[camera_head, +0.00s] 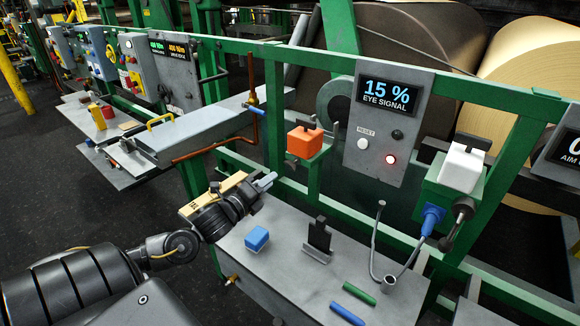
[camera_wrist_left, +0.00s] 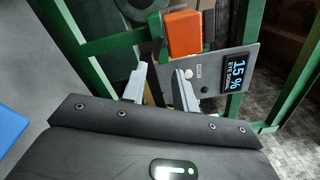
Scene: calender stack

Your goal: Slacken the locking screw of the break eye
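A white unit (camera_head: 462,168) with a black top piece, a blue plug and a dark knob (camera_head: 463,208) sits on a green mount at the right. I cannot tell for sure which unit is the break eye. My left gripper (camera_head: 266,181) is below and left of the orange unit, apart from it. Its fingers (camera_wrist_left: 160,88) are spread and empty. My right gripper is out of view.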

